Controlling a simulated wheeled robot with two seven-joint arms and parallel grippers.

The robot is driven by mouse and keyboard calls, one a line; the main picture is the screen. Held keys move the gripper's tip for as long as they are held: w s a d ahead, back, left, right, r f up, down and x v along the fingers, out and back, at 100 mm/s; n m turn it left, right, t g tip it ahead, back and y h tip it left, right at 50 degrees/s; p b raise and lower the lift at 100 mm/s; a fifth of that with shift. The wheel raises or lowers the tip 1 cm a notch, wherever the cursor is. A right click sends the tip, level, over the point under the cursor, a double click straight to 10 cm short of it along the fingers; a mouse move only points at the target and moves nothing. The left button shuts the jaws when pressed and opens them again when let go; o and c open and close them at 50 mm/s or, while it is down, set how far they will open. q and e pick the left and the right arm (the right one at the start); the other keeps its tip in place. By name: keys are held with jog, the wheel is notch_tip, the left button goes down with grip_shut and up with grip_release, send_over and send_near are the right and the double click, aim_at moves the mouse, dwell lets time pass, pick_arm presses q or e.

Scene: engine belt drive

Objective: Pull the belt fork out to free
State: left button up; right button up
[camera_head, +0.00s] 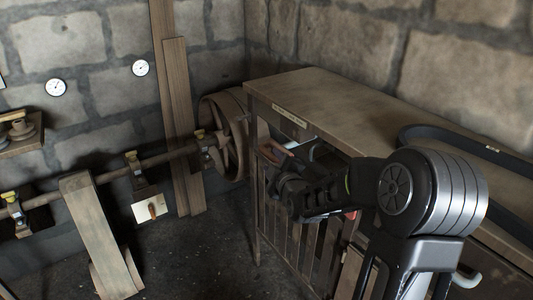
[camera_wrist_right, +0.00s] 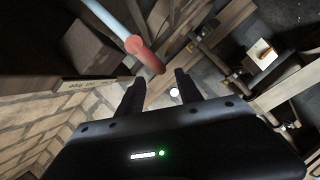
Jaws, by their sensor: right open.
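A pale rod (camera_wrist_right: 110,17) with a red knob and dark red grip (camera_wrist_right: 145,55) shows in the wrist view, just beyond my fingertips; it looks like the belt fork's handle. My right gripper (camera_wrist_right: 158,86) is open, its two dark fingers apart, with nothing seen between them. The grip looks close to the fingers, but I cannot tell whether they touch. In the head view my right gripper (camera_head: 276,172) is beside the near-left end of the bench, where part of a pale rod (camera_head: 322,148) shows; the arm hides much there. My left gripper is out of view.
The wooden bench (camera_head: 335,95) has slatted sides and a black belt (camera_head: 440,133) on top. A line shaft with a large pulley (camera_head: 226,125) and a wide belt (camera_head: 90,215) runs along the left. A white plate (camera_head: 143,210) carries an orange lever. Floor between is clear.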

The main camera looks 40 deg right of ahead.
aim_at(267, 153)
jog(key=x, duration=0.7)
jog(key=shift+w+p, duration=0.25)
jog(key=shift+p, duration=0.1)
grip_shut()
dwell(1.1)
